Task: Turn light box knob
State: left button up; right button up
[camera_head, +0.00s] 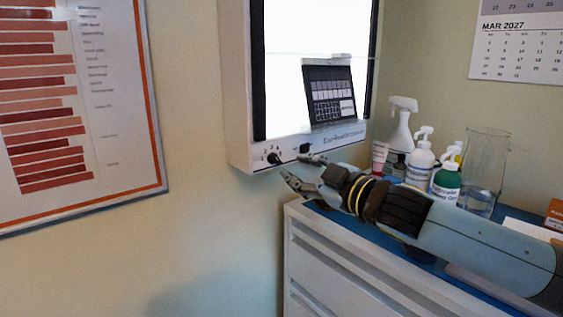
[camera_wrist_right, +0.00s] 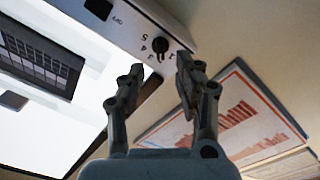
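The white light box (camera_head: 239,100) hangs on the wall with its panel lit. Its small dark knob (camera_head: 274,158) sits on the lower front strip, with numbers around it. In the right wrist view the knob (camera_wrist_right: 161,45) shows beyond and between the fingertips, with the numbers beside it. My right gripper (camera_head: 294,166) is open and empty, just right of and slightly below the knob in the head view. Its two fingers (camera_wrist_right: 158,68) are spread apart in the wrist view, apparently short of the knob. My left gripper is not in view.
A black switch (camera_head: 305,148) is right of the knob. A dark sheet (camera_head: 330,92) is on the lit panel. Spray and pump bottles (camera_head: 420,165) and a glass jug (camera_head: 484,170) stand on the cabinet (camera_head: 335,262) beyond my right arm. A framed chart (camera_head: 75,100) hangs left.

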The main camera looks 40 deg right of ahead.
aim_at(278, 161)
jog(key=w+b, duration=0.1)
jog(key=w, duration=0.1)
jog(key=w+b, duration=0.2)
jog(key=shift+w+a+f, duration=0.15)
jog(key=shift+w+f, duration=0.05)
jog(key=shift+w, duration=0.2)
jog(key=shift+w+a+r+b, duration=0.15)
jog(key=shift+w+b, duration=0.25)
jog(key=shift+w, duration=0.2)
jog(key=shift+c, duration=0.4)
grip_shut()
